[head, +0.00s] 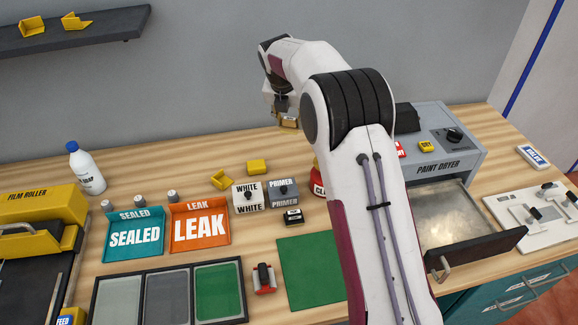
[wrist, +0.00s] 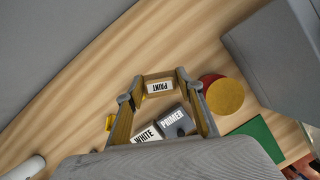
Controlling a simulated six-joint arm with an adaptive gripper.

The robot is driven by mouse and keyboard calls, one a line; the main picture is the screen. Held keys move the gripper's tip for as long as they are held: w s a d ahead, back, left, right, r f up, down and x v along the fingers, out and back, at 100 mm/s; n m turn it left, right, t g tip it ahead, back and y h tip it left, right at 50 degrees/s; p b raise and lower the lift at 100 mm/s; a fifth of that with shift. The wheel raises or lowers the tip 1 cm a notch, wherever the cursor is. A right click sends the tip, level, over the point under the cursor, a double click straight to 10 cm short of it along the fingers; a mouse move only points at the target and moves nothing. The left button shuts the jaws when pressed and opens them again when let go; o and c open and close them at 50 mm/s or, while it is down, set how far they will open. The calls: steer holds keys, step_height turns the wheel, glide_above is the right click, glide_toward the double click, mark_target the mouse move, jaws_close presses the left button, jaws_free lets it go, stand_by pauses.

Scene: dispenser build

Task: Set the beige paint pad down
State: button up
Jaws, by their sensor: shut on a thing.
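The beige paint pad (wrist: 158,88) has a white label and sits between the fingertips of my gripper (wrist: 157,90) in the wrist view. My gripper is shut on it. In the head view, my gripper (head: 282,106) is at the back of the bench near the wall, and the pad (head: 289,121) shows just below it, partly hidden by my arm. I cannot tell whether the pad touches the wood or hangs slightly above it.
White (head: 248,196) and primer (head: 283,193) blocks stand in front. A red can with a yellow top (wrist: 224,95) is right of the pad in the wrist view. The paint dryer (head: 440,150) stands at right. Bare wood (wrist: 90,80) lies left of the pad.

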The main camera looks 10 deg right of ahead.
mark_target(288, 127)
steer(key=shift+w+n, duration=0.3)
steer(key=shift+w, duration=0.25)
steer(key=shift+f, duration=2.65)
steer(key=shift+f, duration=3.1)
steer(key=shift+f, duration=1.85)
steer(key=shift+f, duration=0.15)
steer(key=o, duration=1)
